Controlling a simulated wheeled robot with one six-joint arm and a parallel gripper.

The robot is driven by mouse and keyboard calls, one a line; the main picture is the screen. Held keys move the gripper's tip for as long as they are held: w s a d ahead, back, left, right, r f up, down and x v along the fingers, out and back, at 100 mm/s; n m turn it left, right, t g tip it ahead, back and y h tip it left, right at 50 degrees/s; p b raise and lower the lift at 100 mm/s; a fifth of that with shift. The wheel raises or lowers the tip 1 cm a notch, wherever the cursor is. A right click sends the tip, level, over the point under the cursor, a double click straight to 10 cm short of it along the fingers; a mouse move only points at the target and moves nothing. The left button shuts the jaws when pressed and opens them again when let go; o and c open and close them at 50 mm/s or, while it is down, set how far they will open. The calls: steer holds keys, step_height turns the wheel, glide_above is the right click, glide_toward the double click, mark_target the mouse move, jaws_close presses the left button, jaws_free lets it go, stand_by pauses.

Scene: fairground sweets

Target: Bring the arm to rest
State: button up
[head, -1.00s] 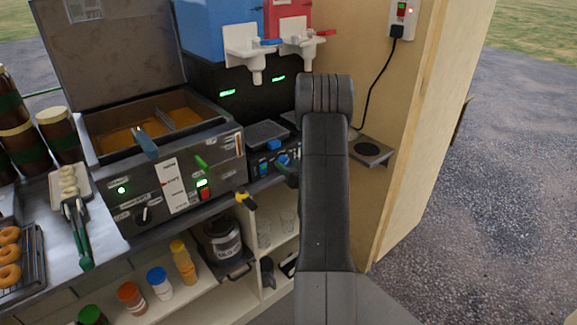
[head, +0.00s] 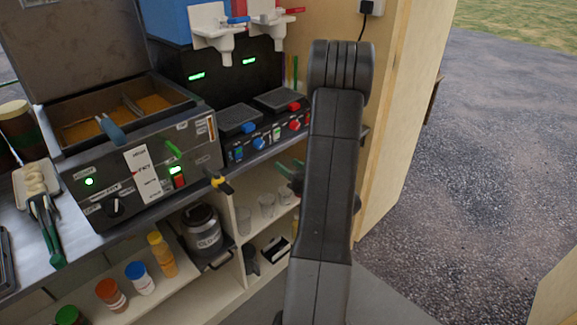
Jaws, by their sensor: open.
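My arm rises through the middle of the head view and bends over at the top, dark grey and black.
A fryer (head: 150,170) and a hot plate unit (head: 262,135) stand on the counter. Tongs (head: 45,225) lie at left. Bottles (head: 160,255), a dark jar (head: 203,232) and glasses (head: 267,205) stand on shelves below. A wooden wall (head: 400,120) is right of the arm.

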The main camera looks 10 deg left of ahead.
mark_target(261, 146)
steer(key=p+x, duration=0.2)
steer(key=x, duration=1.2)
steer(key=shift+s, duration=0.1)
steer(key=shift+n+p, duration=0.3)
steer(key=shift+p, duration=0.15)
steer(key=shift+f+b, duration=0.1)
steer(key=shift+b, duration=0.2)
